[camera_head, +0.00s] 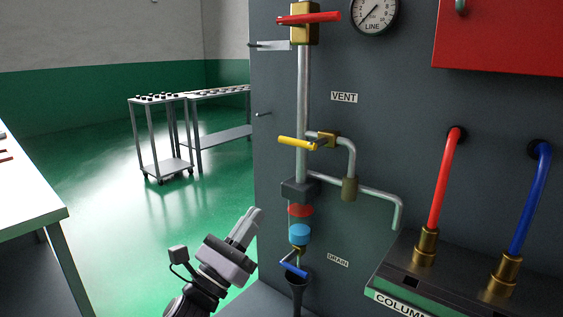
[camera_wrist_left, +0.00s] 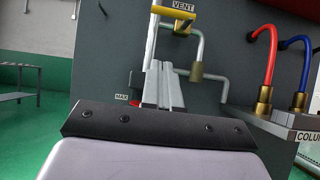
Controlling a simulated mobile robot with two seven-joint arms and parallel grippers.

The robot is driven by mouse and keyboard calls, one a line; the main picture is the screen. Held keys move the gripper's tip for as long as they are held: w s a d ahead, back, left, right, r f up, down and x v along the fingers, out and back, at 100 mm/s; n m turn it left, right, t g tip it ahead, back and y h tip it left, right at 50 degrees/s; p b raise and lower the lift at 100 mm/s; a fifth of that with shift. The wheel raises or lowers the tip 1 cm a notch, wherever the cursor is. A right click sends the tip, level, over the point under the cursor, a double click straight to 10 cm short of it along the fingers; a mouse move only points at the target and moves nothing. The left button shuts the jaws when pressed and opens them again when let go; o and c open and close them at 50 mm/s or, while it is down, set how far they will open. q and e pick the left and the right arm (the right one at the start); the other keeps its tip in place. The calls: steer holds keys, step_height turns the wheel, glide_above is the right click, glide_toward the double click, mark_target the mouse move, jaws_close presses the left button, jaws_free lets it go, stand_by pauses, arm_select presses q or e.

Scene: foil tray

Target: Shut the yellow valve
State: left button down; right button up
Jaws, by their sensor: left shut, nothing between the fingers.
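The yellow valve has a yellow lever (camera_head: 297,142) on a brass body (camera_head: 327,140), on the branch pipe below the VENT label. In the head view the lever points left from the body, passing in front of the vertical pipe. My left gripper (camera_head: 255,213) is shut and empty, pointing up and right, below and left of the lever in the head view. It also shows in the left wrist view (camera_wrist_left: 164,68). My right gripper is out of view.
A red lever (camera_head: 308,18) sits above on the vertical pipe, and a blue lever (camera_head: 294,269) below, over a dark funnel (camera_head: 297,279). Red (camera_head: 446,180) and blue (camera_head: 531,200) hoses stand at right. A white table (camera_head: 30,195) is at left.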

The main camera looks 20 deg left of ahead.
mark_target(297, 143)
arm_select(q)
steer(key=shift+w+r, duration=0.1)
steer(key=s+r+p+x, duration=0.1)
steer(key=p+x, duration=0.3)
steer(key=x, duration=0.8)
steer(key=shift+r, duration=0.75)
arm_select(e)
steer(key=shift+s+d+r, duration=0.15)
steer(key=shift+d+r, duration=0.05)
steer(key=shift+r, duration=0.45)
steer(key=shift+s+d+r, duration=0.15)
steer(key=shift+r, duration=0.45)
